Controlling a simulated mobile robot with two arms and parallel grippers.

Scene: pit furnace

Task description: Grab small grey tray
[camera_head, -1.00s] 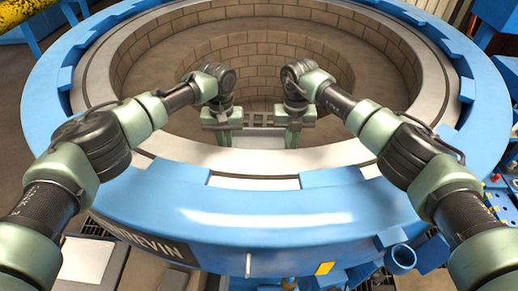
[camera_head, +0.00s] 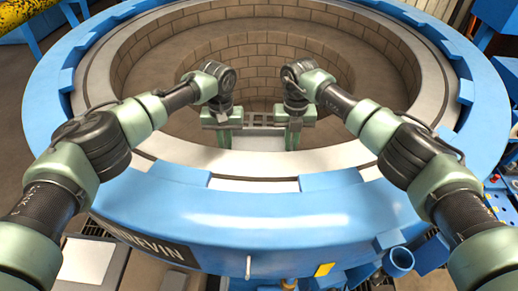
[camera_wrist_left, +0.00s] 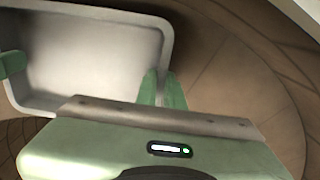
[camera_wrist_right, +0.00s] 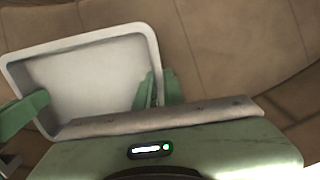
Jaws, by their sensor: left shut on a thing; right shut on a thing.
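The small grey tray is pale, shallow and rimmed, and shows from inside in the left wrist view (camera_wrist_left: 95,55) and the right wrist view (camera_wrist_right: 90,85). My left gripper (camera_head: 224,138) and my right gripper (camera_head: 292,138) hang side by side above the near inner edge of the pit. In the left wrist view my left gripper's fingers (camera_wrist_left: 163,90) pinch the tray's rim. In the right wrist view my right gripper's fingers (camera_wrist_right: 161,90) pinch the rim at another place. Much of the tray is hidden in the head view.
A brick-lined round pit (camera_head: 265,45) lies beyond the grippers. A pale flat ring (camera_head: 190,160) and a raised blue rim (camera_head: 260,215) with notches surround it. Blue equipment (camera_head: 500,205) stands at the right edge. The space above the pit is clear.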

